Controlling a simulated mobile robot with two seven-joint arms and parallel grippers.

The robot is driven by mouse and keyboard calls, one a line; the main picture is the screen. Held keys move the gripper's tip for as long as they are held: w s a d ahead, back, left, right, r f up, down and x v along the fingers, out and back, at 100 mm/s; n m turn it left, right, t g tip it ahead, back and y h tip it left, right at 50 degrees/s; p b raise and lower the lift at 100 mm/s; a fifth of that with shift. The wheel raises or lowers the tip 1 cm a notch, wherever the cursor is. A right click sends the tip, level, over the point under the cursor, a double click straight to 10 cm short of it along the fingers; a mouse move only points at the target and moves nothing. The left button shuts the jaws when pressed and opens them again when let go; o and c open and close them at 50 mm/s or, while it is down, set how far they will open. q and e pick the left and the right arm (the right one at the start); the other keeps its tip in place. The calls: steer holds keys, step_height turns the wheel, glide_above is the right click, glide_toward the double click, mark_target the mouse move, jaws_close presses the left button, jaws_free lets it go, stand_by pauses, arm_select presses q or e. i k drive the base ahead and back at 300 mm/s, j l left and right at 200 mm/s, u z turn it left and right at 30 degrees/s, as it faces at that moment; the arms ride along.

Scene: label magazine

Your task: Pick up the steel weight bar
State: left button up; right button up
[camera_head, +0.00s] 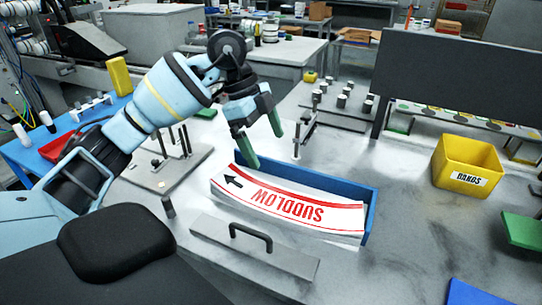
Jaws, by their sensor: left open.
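The steel weight bar (288,263) is a flat grey slab with a black arched handle (252,234) on top. It lies on the grey table in front of the blue label magazine (369,205). My left gripper (261,138) has green fingers and is open and empty. It is above the back left part of the magazine, behind the bar and apart from its handle. My right gripper is not in view.
A grey fixture with posts (165,175) is left of the magazine. A dark panel (455,75) stands behind. The table between magazine and bin is clear.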

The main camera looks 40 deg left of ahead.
mark_target(253, 244)
steer(key=k, duration=1)
